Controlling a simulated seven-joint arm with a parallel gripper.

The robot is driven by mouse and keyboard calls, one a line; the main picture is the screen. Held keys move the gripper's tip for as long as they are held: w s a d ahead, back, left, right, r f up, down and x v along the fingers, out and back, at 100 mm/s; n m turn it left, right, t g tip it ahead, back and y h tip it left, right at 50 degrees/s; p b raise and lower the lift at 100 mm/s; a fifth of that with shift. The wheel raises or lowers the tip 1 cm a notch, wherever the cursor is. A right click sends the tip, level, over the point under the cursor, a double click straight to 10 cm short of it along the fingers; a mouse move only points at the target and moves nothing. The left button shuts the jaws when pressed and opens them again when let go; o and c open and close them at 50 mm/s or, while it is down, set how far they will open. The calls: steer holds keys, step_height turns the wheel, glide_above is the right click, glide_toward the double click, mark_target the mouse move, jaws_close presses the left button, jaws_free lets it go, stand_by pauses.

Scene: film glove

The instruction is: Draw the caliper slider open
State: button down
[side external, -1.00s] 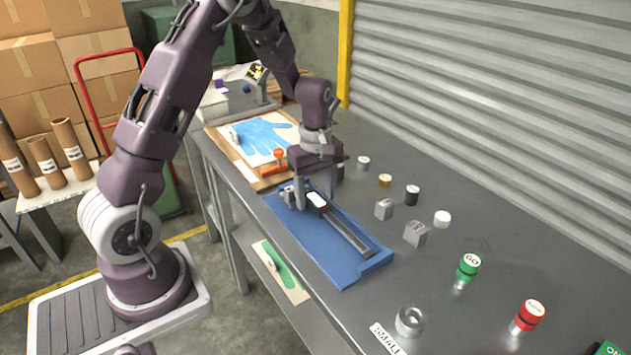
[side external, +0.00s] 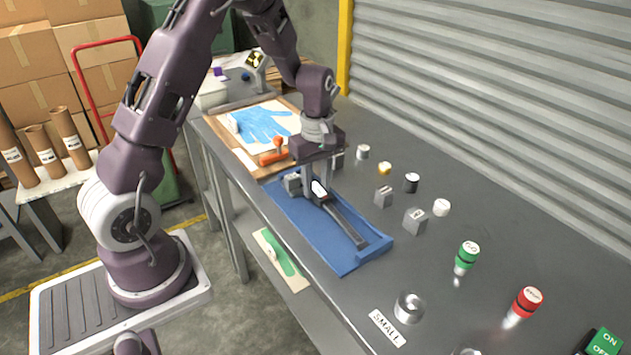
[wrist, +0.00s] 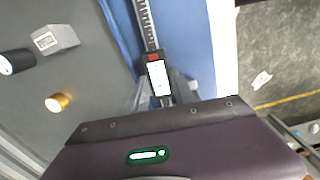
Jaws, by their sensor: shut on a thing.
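The caliper lies along the blue tray (side external: 345,262). Its dark beam (side external: 345,222) runs toward the tray's near end, with a grey block (side external: 293,184) at its far end. The slider (side external: 319,190) has a pale display, which also shows in the wrist view (wrist: 158,77). My gripper (side external: 315,190) points down over the far part of the tray and is shut on the slider. In the wrist view the beam (wrist: 147,22) runs up from the slider. The fingertips and the caliper jaws are mostly hidden by my gripper's body.
An orange-handled tool (side external: 275,153) and a board with a blue glove shape (side external: 262,122) lie behind. Metal blocks (side external: 415,220) and small cylinders (side external: 411,182) stand right of the tray. Green (side external: 467,256) and red (side external: 527,301) buttons stand near the front right.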

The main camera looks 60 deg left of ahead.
mark_target(334, 211)
steer(key=shift+s+d, duration=0.15)
steer(key=shift+d, duration=1.7)
steer(key=shift+s+d, duration=0.15)
steer(key=shift+d, duration=1.65)
steer(key=c, duration=1)
jaws_free()
steer(key=shift+o, duration=0.2)
